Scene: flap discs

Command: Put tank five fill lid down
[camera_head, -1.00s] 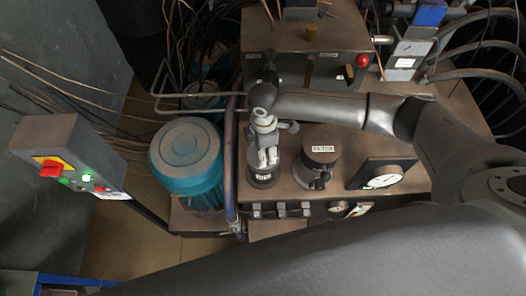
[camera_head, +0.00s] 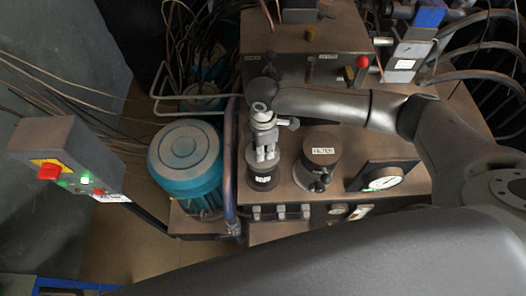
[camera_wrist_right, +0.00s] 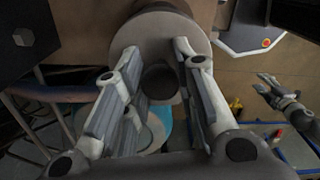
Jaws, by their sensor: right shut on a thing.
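A dark round fill lid (camera_head: 262,158) is on a short black cylinder (camera_head: 262,181) at the left of the machine's top; the label on it is too small to read. My right gripper (camera_head: 265,155) points down onto it. In the right wrist view, the fingers stand on both sides of a dark round knob (camera_wrist_right: 160,82) in front of a grey disc (camera_wrist_right: 155,30), and the gripper is shut on it. Whether the lid rests on its seat is hidden. My left gripper (camera_wrist_right: 267,84) shows small in the right wrist view, with its fingers apart and empty.
A second dark cylinder (camera_head: 320,150), the filter, stands just right, with a gauge (camera_head: 384,178) beyond it. A teal motor (camera_head: 186,160) and upright hose (camera_head: 229,165) are at left. A control box with a red switch (camera_head: 48,171) stands farther left.

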